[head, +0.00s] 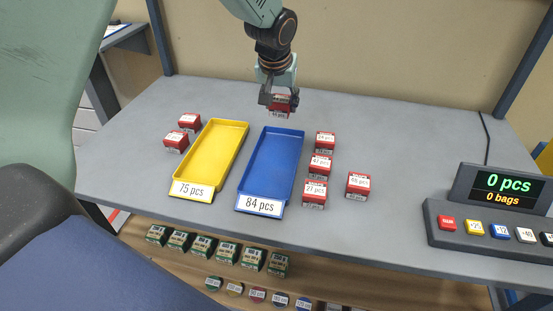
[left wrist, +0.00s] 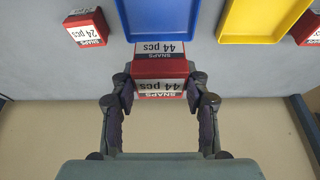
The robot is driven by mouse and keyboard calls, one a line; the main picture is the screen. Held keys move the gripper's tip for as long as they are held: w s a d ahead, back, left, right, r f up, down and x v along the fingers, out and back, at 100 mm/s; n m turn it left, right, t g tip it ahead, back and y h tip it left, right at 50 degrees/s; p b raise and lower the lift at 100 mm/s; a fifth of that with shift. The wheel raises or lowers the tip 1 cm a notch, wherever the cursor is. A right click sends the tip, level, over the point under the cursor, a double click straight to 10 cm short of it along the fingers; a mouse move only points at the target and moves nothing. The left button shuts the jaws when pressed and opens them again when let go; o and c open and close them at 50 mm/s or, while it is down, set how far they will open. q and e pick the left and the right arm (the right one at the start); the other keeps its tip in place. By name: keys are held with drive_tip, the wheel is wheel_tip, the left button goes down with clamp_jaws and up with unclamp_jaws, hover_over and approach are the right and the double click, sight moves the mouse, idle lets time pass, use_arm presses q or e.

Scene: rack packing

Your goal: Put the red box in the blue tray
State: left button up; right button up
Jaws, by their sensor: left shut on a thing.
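My left gripper (head: 280,101) is shut on a red box (head: 280,113) with a white label, near the far end of the blue tray. In the left wrist view, the fingers (left wrist: 159,88) grip the sides of this red box (left wrist: 160,71), whose label reads 44 pcs. The blue tray (head: 270,165) lies empty on the table, with a label reading 84 pcs at its near end. Its far end also shows in the left wrist view (left wrist: 160,18), just past the held box. I cannot tell the box's height above the table. My right gripper is out of view.
An empty yellow tray (head: 212,155) lies left of the blue one, with two red boxes (head: 176,141) beyond it. Several red boxes (head: 319,167) stand close to the blue tray's right side. A counter display (head: 500,190) stands at the right.

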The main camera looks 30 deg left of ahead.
use_arm(q)
drive_tip(key=b, duration=0.1)
hover_over(282, 142)
drive_tip(key=s, duration=0.1)
drive_tip(key=f, duration=0.5)
drive_tip(key=shift+s+d+f, duration=0.15)
drive_tip(key=shift+s+f, duration=0.05)
drive_tip(key=shift+f, duration=0.3)
wheel_tip(282, 142, down, 4)
drive_tip(key=shift+d+r+b, duration=0.1)
drive_tip(key=shift+r+b, duration=0.15)
drive_tip(key=shift+b, duration=0.3)
drive_tip(key=shift+f, duration=0.35)
drive_tip(key=shift+f, duration=0.15)
drive_tip(key=o, duration=1.3)
